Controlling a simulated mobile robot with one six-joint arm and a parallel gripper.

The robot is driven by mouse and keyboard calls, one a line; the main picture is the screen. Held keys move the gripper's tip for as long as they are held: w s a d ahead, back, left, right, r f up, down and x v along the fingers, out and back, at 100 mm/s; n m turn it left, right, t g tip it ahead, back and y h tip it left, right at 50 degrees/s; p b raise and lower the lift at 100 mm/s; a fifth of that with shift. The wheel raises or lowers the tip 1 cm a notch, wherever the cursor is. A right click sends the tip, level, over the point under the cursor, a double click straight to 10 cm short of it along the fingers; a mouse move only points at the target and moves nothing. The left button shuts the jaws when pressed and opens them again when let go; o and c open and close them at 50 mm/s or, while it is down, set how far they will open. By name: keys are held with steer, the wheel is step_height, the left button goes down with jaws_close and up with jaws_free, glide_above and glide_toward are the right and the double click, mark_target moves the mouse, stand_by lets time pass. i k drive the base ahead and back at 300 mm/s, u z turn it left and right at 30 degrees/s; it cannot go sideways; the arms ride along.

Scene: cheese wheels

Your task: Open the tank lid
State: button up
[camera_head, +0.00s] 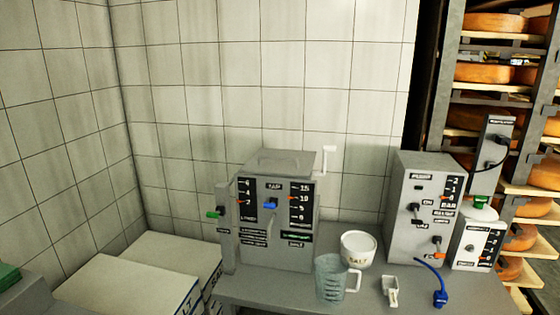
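The tank (277,228) is a grey metal box on the table, with dark scale panels, a blue knob and a green-tipped lever on its front and left side. Its flat lid (283,161) lies on top and looks shut. A white angled handle-like piece (326,160) rises at the lid's right, against the tiled wall; I cannot tell how it is attached. My gripper is not in view.
On the grey table (300,290) stand a clear measuring jug (329,281), a white salt bowl (358,250), a small white scoop (390,289) and a grey pump box (424,205) with a blue cable. Sacks (130,285) lie left; cheese shelves (490,95) stand right.

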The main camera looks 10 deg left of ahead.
mark_target(268, 161)
steer(key=z, duration=0.05)
steer(key=k, duration=0.95)
steer(key=u, duration=0.6)
steer(key=i, duration=1)
steer(key=u, duration=0.05)
